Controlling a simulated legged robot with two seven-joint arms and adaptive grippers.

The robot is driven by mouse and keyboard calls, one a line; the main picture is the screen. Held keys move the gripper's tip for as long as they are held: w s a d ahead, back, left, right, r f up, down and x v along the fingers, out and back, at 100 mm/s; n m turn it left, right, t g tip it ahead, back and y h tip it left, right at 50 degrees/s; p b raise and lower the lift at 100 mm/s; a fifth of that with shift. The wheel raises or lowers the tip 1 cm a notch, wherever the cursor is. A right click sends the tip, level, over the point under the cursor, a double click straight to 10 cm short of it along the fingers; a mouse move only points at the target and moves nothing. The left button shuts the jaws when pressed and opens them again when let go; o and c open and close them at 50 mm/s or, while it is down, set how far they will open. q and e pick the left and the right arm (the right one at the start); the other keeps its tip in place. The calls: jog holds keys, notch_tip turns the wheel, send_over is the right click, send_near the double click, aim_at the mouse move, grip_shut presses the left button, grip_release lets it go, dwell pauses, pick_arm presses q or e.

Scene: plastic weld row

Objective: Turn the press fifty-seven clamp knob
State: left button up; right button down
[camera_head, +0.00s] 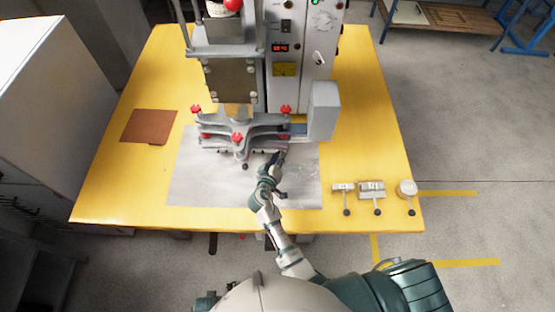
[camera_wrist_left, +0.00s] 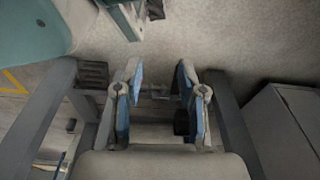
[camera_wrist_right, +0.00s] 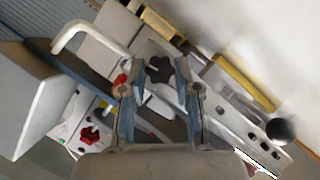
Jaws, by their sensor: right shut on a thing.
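The press (camera_head: 295,70) stands at the back of the yellow table, with a grey clamp frame (camera_head: 245,122) at its lower front. Red star knobs (camera_head: 237,138) sit on that frame. My right gripper (camera_head: 279,158) reaches to the front right of the frame.
A grey plate (camera_head: 195,180) lies under the clamp frame. A brown square (camera_head: 149,126) lies on the table (camera_head: 110,195) at left. Small metal fixtures (camera_head: 371,190) and a round one (camera_head: 407,188) stand at front right. A grey box (camera_head: 324,110) juts out right of the frame.

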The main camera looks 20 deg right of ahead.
jog(key=n+h+b, duration=0.1)
jog(key=n, duration=0.1)
jog(key=n+h+b, duration=0.1)
jog(key=n, duration=0.1)
jog(key=f+n+t+h+b, duration=0.1)
jog(key=n, duration=0.1)
jog(key=shift+a+f+n+b, duration=0.1)
jog(key=shift+a+n+b, duration=0.2)
jog(key=shift+b, duration=0.1)
pick_arm(q)
jog(key=w+r+b, duration=0.1)
jog(key=w+r, duration=0.4)
jog(key=r, duration=0.7)
jog(key=shift+d+r+t, duration=0.3)
jog(key=shift+d, duration=0.05)
pick_arm(e)
jog(key=shift+f+n+t+h, duration=0.1)
jog(key=shift+n+t+h, duration=0.35)
jog(key=shift+n, duration=1.15)
pick_arm(q)
jog(key=shift+r, duration=0.15)
pick_arm(e)
jog(key=c, duration=0.8)
grip_release()
jog(key=shift+c, duration=0.2)
pick_arm(q)
jog(key=shift+a, duration=0.1)
pick_arm(e)
jog(key=shift+w, duration=0.1)
